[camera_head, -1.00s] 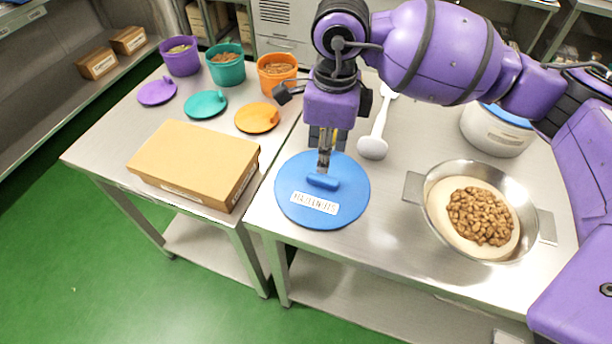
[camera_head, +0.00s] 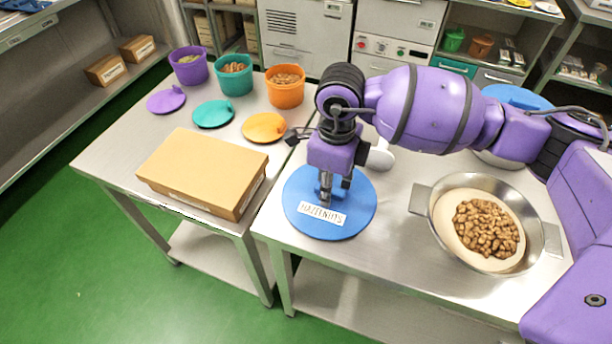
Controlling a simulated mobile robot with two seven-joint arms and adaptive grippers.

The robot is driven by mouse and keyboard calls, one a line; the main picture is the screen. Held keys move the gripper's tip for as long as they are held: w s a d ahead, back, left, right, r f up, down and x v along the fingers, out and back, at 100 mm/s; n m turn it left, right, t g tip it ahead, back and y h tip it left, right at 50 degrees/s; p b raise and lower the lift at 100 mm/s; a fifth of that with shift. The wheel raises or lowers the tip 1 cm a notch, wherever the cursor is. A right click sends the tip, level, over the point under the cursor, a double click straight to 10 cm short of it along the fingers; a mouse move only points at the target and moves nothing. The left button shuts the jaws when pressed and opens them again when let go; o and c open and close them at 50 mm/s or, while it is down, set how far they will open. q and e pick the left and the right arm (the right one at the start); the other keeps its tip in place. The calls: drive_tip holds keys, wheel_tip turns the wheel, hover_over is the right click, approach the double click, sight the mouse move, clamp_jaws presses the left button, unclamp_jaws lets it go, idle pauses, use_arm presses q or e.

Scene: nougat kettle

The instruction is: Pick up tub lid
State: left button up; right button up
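The tub lid is a round blue disc (camera_head: 345,222) with a white label that seems to read HAZELNUTS, lying flat near the left end of the right-hand steel table. My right gripper (camera_head: 334,190) points down at the middle of the lid, with its fingers low over the place of the blue handle. The handle is hidden behind the fingers, so I cannot tell whether they are closed on it. A white tub with a blue top (camera_head: 517,97) stands behind my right arm, partly hidden. My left gripper is not in view.
A steel pan (camera_head: 430,196) of nuts sits to the right. A cardboard box (camera_head: 200,165) lies on the left table, with purple (camera_head: 190,70), teal (camera_head: 236,80) and orange (camera_head: 286,92) tubs and their lids behind. A white-headed tool (camera_head: 381,158) lies behind the gripper.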

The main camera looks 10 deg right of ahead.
drive_tip(key=shift+c, duration=0.3)
clamp_jaws()
drive_tip(key=shift+r, duration=0.15)
